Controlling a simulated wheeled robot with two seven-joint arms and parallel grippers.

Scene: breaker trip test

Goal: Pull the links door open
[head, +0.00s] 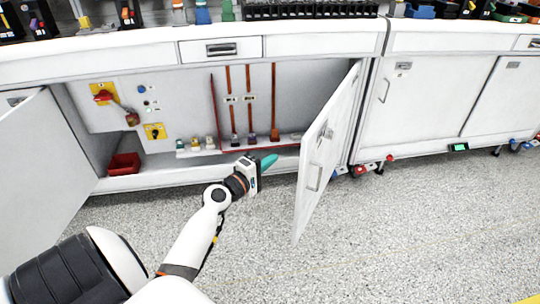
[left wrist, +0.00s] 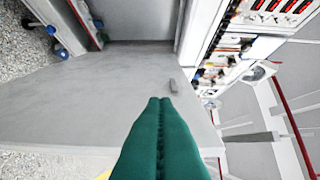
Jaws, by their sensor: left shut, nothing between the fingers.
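The white right-hand cabinet door (head: 336,145), beside the upright copper-coloured links (head: 252,105), stands swung out from the cabinet. Its outer face with a bar handle (head: 316,175) shows in the head view. My left gripper (head: 269,162) has teal fingers pressed together, empty. It is in front of the cabinet opening, on the inner side of this door, left of its free edge. In the left wrist view the shut fingers (left wrist: 160,130) point at a grey door panel (left wrist: 80,95) with a small latch piece (left wrist: 173,86); contact cannot be told. My right gripper is out of view.
The left cabinet door (head: 40,150) also stands open. Inside are a red bin (head: 124,164), a red switch on a yellow plate (head: 104,94) and a shelf edge. A drawer (head: 221,49) sits above the opening. The speckled floor (head: 400,230) is clear at right.

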